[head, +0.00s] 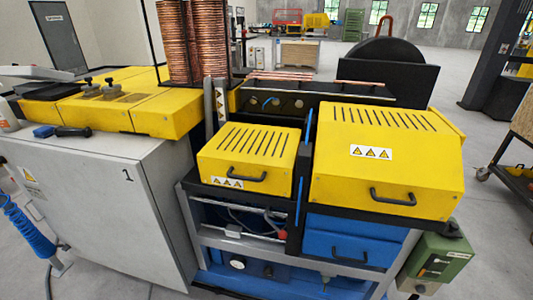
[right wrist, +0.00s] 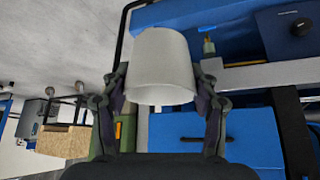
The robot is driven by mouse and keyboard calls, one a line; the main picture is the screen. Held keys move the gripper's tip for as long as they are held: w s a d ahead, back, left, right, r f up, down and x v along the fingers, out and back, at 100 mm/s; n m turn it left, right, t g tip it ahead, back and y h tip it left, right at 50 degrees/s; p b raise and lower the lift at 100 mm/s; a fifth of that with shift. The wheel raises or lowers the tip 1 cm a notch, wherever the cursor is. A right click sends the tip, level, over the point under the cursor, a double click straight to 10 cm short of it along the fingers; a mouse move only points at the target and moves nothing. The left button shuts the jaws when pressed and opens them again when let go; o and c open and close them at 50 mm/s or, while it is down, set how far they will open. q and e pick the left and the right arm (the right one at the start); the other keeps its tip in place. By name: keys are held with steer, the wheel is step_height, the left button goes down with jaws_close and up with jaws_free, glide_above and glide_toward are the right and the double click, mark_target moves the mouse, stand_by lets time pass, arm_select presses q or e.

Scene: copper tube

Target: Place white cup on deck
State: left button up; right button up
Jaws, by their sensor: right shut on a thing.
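The white cup (right wrist: 160,62) fills the upper middle of the right wrist view. My right gripper (right wrist: 160,88) is shut on it, with one finger on each side of its wall. The cup's wider end points toward the bottom of that view, toward the gripper's palm. The cup and my right gripper do not show in the head view. My left gripper is in neither view. Which surface is the deck is not clear; flat yellow tops (head: 95,110) lie above the grey cabinet at the left of the head view.
Two yellow slotted covers with handles, a smaller one (head: 250,150) and a larger one (head: 385,150), stand at the machine's front. Stacks of copper tube (head: 185,45) rise behind. A dark tool (head: 72,132) lies on the cabinet's edge. A green box (head: 438,260) stands at the lower right.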

steer(key=shift+s+r, duration=0.25)
steer(key=shift+s, duration=0.55)
steer(key=shift+s+f, duration=0.2)
steer(key=shift+s, duration=0.05)
steer(key=shift+w+r, duration=0.1)
steer(key=shift+w, duration=0.2)
steer(key=w+a+r+n+t+y, duration=0.15)
steer(key=w+r+n, duration=0.25)
steer(key=w+r, duration=0.45)
steer(key=w+a+r+n+y, duration=0.1)
steer(key=w+r+n+y, duration=0.2)
steer(key=w+r, duration=0.55)
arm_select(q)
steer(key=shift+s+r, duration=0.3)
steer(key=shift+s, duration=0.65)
arm_select(e)
steer(key=s+a+r+n+g+y, duration=0.1)
steer(key=s+a+r+n, duration=0.1)
steer(key=r, duration=0.3)
steer(key=s+a+r+n+g+y, duration=0.1)
steer(key=s+a+r+n+y, duration=0.1)
steer(key=r+n, duration=0.3)
steer(key=s+a+r+n+g+y, duration=0.1)
steer(key=s+a+r+n, duration=0.1)
steer(key=s+r+n, duration=0.2)
steer(key=shift+s+r+y, duration=0.3)
steer(key=shift+r+y, duration=0.05)
steer(key=shift+r, duration=1.2)
steer(key=shift+a, duration=0.1)
